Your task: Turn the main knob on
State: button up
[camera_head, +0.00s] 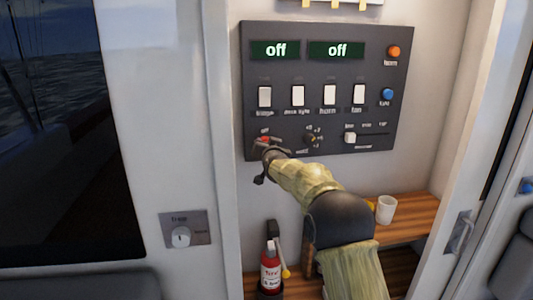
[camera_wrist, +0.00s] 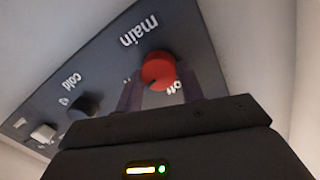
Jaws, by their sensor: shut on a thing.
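The main knob (camera_wrist: 158,70) is a red round knob at the lower left of the dark control panel (camera_head: 325,75). In the wrist view the word "main" stands on one side of it and "off" on the other. My gripper (camera_head: 264,144) is at the panel's lower left corner, and its two fingers reach to the knob from either side. It is shut on the knob. In the head view my gripper covers most of the knob, and only a bit of red (camera_head: 265,139) shows. Two green displays (camera_head: 276,50) at the top of the panel both read "off".
Right of the main knob is a dark knob (camera_head: 311,138), marked "cold" in the wrist view, then a white slider (camera_head: 350,138). Several white switches (camera_head: 297,96) sit above. A wooden shelf (camera_head: 415,220) with a white cup (camera_head: 386,209) and a fire extinguisher (camera_head: 270,268) are below.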

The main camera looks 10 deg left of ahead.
jog(key=shift+f+m+b, duration=0.15)
jog(key=shift+m+b, duration=0.65)
jog(key=shift+m, duration=0.7)
jog(key=o, duration=1)
jog(key=shift+c, duration=0.2)
jog(key=b+v, duration=0.6)
jog(key=v, duration=1.1)
jog(key=shift+s+d, duration=0.15)
jog(key=shift+d, duration=0.05)
